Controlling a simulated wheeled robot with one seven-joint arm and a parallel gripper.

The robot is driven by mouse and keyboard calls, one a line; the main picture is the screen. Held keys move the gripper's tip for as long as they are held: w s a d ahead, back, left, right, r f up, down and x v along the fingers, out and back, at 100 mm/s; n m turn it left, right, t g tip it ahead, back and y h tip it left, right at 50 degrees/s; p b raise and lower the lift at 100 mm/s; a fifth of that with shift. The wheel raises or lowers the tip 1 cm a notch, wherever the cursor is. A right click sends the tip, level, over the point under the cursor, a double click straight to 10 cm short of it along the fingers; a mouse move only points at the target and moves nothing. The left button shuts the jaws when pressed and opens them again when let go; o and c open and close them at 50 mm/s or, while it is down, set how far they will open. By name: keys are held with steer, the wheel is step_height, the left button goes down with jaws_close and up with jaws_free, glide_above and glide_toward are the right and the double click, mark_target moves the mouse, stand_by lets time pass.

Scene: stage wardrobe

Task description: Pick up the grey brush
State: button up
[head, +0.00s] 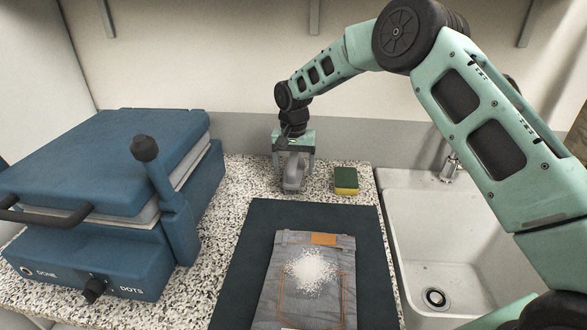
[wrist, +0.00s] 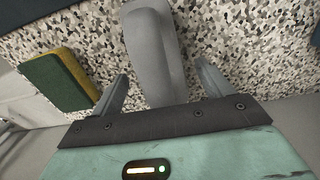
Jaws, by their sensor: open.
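The grey brush (head: 292,172) stands on the speckled counter behind the dark mat, near the back wall. My gripper (head: 293,170) is above and around it, pointing down. In the wrist view the grey brush (wrist: 156,55) runs between the two fingers of my gripper (wrist: 160,88), with a gap visible on each side. The jaws are open and I see no finger touching it. The far end of the brush runs out of the wrist view, and my gripper hides part of it in the head view.
A green and yellow sponge (head: 346,180) lies just right of the brush. Folded grey jeans (head: 275,287) with a white powdery patch lie on the dark mat (head: 236,255). A blue press (head: 110,160) stands at left, a white sink (head: 440,245) at right.

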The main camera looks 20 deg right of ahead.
steer(key=shift+c, duration=0.3)
steer(key=c, duration=1.1)
step_height(320, 180, up, 10)
steer(key=shift+r+b, duration=0.1)
steer(key=shift+b, duration=0.7)
steer(key=shift+o, duration=0.8)
